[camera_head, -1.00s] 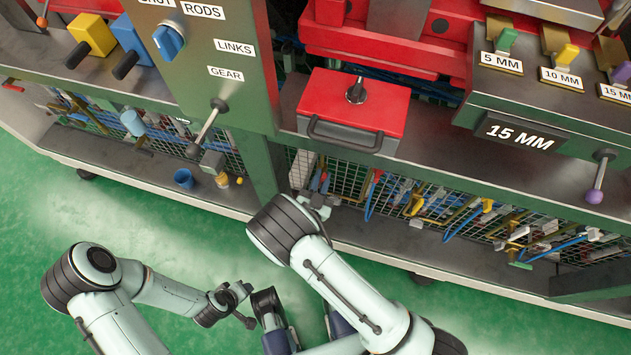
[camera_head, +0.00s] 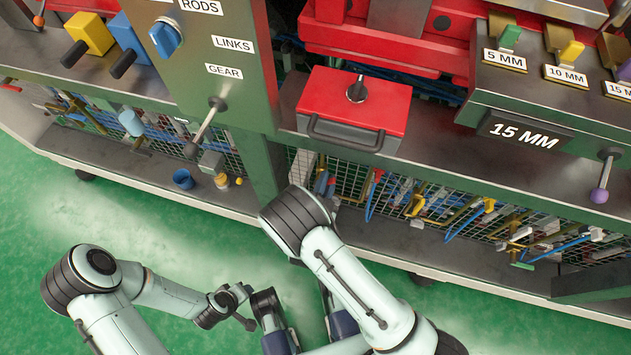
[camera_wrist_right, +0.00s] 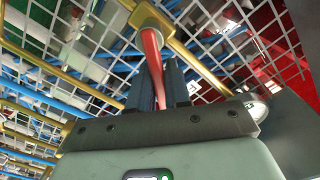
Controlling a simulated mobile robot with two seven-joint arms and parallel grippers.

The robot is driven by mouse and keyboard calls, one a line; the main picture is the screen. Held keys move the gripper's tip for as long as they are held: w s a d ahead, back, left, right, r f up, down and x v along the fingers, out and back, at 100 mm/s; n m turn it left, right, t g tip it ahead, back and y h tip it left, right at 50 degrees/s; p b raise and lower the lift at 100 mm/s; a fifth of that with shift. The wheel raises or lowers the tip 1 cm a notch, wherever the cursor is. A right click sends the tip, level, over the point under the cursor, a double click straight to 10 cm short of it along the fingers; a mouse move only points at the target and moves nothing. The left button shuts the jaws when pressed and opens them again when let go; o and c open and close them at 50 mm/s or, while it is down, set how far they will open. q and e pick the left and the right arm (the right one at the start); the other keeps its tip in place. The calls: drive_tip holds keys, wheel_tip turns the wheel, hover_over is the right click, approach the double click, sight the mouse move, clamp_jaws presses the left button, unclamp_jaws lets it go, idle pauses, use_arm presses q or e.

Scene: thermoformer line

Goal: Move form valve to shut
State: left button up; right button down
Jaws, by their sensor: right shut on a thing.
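In the right wrist view, a red valve lever (camera_wrist_right: 151,50) runs from a brass-coloured fitting (camera_wrist_right: 148,18) down between the dark fingers of my right gripper (camera_wrist_right: 160,80). The gripper is shut on this lever, in front of the wire mesh. No label shows on the valve, so I cannot read whether it is the form valve.
A wire mesh (camera_head: 345,182) with pipes and several other valves lies under the machine's ledge. A red box with a black handle (camera_head: 355,105) stands above it. A blue cup (camera_head: 183,179) sits on the lower shelf. The green floor (camera_head: 130,215) is clear at left.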

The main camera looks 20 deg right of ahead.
drive_tip(key=shift+s+d+f+m+b, duration=0.1)
drive_tip(key=shift+d+f+m+b, duration=0.15)
drive_tip(key=shift+m, duration=0.3)
drive_tip(key=shift+s+f+m+b, duration=0.1)
drive_tip(key=shift+f+m, duration=0.2)
drive_tip(key=shift+m, duration=0.65)
drive_tip(key=m, duration=0.1)
drive_tip(key=m+b, duration=0.1)
drive_tip(key=f+m, duration=0.1)
drive_tip(key=shift+s+d+f+m, duration=0.1)
drive_tip(key=shift+s+d+m, duration=0.1)
drive_tip(key=shift+d+m, duration=0.1)
